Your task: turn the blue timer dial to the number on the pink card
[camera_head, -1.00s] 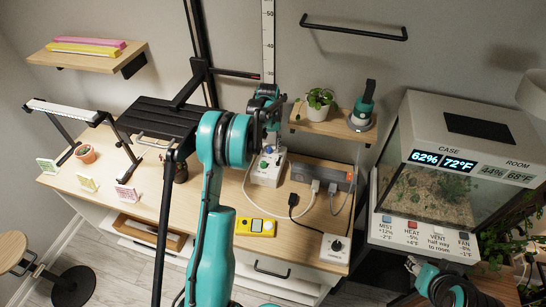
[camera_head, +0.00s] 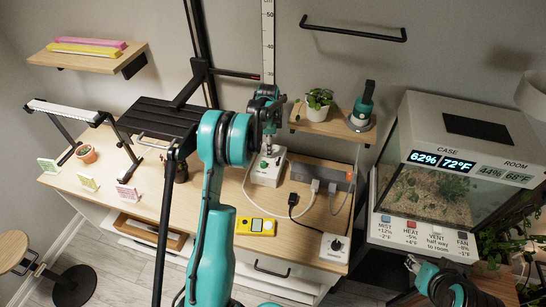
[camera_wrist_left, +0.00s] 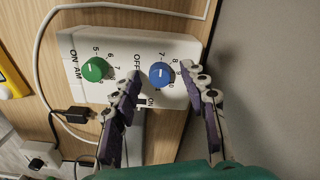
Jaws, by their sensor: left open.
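The white timer box (camera_head: 265,178) lies on the wooden desk. In the left wrist view it carries a blue dial (camera_wrist_left: 161,74) with a pale pointer mark and numbers around it, and a green dial (camera_wrist_left: 95,69) beside it. My left gripper (camera_head: 268,143) points down at the box's far end. In the left wrist view my left gripper (camera_wrist_left: 160,82) is open, its fingertips on either side of the blue dial; I cannot tell whether they touch it. The pink card (camera_head: 127,194) stands at the desk's left; its writing is too small to read. My right gripper (camera_head: 413,263) is at lower right, its jaws unclear.
A power strip (camera_head: 321,174) with plugs and cables lies right of the timer box. A yellow device (camera_head: 256,226) and a small white dial box (camera_head: 334,247) sit near the desk's front edge. A terrarium (camera_head: 440,180) stands at right. Black lamp stands rise at left.

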